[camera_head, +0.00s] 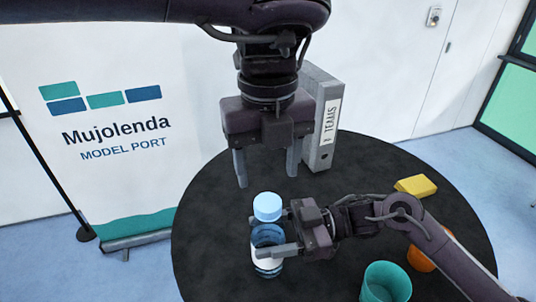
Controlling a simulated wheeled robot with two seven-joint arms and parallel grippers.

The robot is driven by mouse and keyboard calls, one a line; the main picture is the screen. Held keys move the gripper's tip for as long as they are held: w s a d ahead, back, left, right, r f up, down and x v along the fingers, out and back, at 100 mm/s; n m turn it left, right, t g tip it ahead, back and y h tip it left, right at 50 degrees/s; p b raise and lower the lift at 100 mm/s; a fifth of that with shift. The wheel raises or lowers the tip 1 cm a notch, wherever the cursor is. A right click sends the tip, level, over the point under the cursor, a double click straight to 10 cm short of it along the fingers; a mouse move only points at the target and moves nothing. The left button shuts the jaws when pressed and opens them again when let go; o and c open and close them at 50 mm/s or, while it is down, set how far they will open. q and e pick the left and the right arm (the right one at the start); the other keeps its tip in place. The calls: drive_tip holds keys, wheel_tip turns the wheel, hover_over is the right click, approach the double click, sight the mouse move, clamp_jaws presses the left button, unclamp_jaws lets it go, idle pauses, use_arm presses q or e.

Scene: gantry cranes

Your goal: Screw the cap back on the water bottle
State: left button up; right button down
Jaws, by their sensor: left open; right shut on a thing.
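The water bottle (268,263), blue with a white label, stands upright on the round black table. My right gripper (270,232) comes in from the right and is shut on the bottle, with its fingers on either side of the upper body. The light blue cap (267,206) shows at the top end of the bottle; I cannot tell whether it is seated or screwed on. My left gripper (267,180) points down from above, open and empty, its two fingers spread above the cap and apart from it.
The black table (212,235) is bare to the left of the bottle. A grey binder (321,130) stands behind. A yellow block (416,186), an orange object (421,260) partly behind my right arm and a teal cup (385,283) are at the right.

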sight(267, 202)
use_arm(q)
wheel_tip(267, 202, down, 7)
drive_tip(key=shift+r, duration=0.15)
drive_tip(key=shift+c, duration=0.4)
drive_tip(key=c, duration=0.9)
drive_tip(key=shift+m, duration=0.9)
drive_tip(key=shift+c, duration=0.2)
drive_tip(key=o, duration=1.1)
drive_tip(key=shift+o, duration=0.2)
wheel_tip(267, 202, up, 12)
